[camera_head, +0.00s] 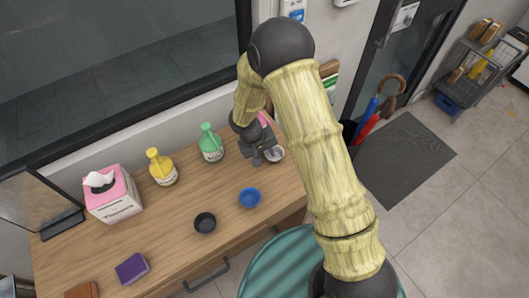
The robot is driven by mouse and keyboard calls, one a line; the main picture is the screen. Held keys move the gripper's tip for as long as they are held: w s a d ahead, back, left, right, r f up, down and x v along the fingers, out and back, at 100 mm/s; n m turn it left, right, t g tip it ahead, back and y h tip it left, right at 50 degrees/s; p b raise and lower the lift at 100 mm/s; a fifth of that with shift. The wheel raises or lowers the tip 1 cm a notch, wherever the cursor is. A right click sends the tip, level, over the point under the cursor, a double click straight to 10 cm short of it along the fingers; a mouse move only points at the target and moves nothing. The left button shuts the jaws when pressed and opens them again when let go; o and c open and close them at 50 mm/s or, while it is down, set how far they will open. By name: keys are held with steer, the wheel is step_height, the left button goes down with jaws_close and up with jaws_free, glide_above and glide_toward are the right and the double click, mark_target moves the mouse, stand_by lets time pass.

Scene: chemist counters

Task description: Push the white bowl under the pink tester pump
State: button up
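The small white bowl (276,154) is on the wooden counter near its right end, just right of my gripper's fingertips. My gripper (264,158) points down beside the bowl and hides part of it; whether they touch I cannot tell. The fingers are small and dark here, and their gap is unclear. A pink bit (263,119), likely the pink tester pump, shows behind my gripper and arm; most of it is hidden. How far the bowl is from the pump's spout cannot be seen.
A green pump bottle (211,146) and a yellow one (162,170) stand along the back. A blue bowl (249,198) and a black bowl (205,223) sit nearer the front. A pink tissue box (113,197) and purple box (132,268) are at left. Counter between them is clear.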

jaws_close()
